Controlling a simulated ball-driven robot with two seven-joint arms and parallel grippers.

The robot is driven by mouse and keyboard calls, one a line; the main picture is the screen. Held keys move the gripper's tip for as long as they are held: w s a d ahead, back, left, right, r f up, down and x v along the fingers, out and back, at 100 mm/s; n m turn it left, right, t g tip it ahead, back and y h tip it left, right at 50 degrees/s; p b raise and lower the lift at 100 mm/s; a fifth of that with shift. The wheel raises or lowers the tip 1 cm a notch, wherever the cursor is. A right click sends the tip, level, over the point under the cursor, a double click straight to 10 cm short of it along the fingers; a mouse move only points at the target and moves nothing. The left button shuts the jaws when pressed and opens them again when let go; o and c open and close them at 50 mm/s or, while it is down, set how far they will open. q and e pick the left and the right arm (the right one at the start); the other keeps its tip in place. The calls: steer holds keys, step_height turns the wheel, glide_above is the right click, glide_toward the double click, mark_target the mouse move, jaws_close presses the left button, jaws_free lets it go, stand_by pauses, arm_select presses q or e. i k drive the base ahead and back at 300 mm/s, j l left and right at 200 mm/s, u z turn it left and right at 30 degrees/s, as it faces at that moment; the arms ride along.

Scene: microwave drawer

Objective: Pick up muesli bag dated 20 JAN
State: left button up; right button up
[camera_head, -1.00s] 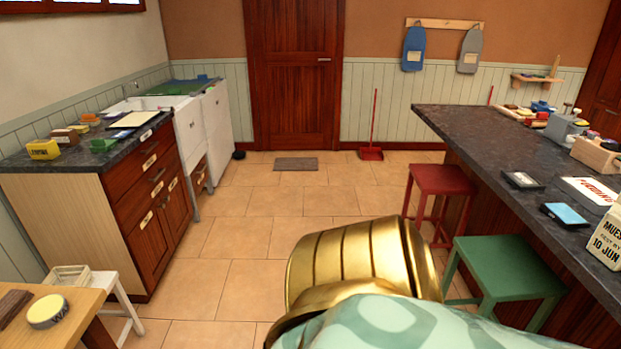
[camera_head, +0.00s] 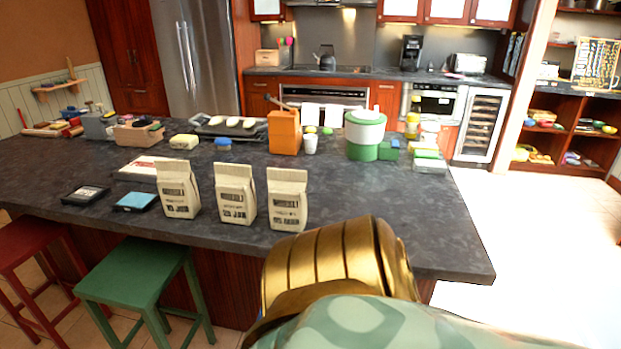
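Three cream muesli bags stand upright in a row near the front edge of the dark island counter (camera_head: 400,215). They are the left bag (camera_head: 178,190), the middle bag (camera_head: 235,193) and the right bag (camera_head: 287,198). Each has a dark printed label with a date line. The dates are too blurred to read surely; the left bag's looks like 10 JUN. I cannot tell which bag bears 20 JAN. Neither gripper is in view; a gold and pale green part of my own body fills the bottom middle, apart from the bags.
A green stool (camera_head: 140,280) and a red stool (camera_head: 30,250) stand at the counter's front. An orange box (camera_head: 284,132) and a green and white canister (camera_head: 364,137) stand behind the bags. A blue-topped case (camera_head: 135,202) lies left of them. Floor at the right is clear.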

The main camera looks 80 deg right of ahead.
mark_target(235, 192)
steer(key=z, duration=2.15)
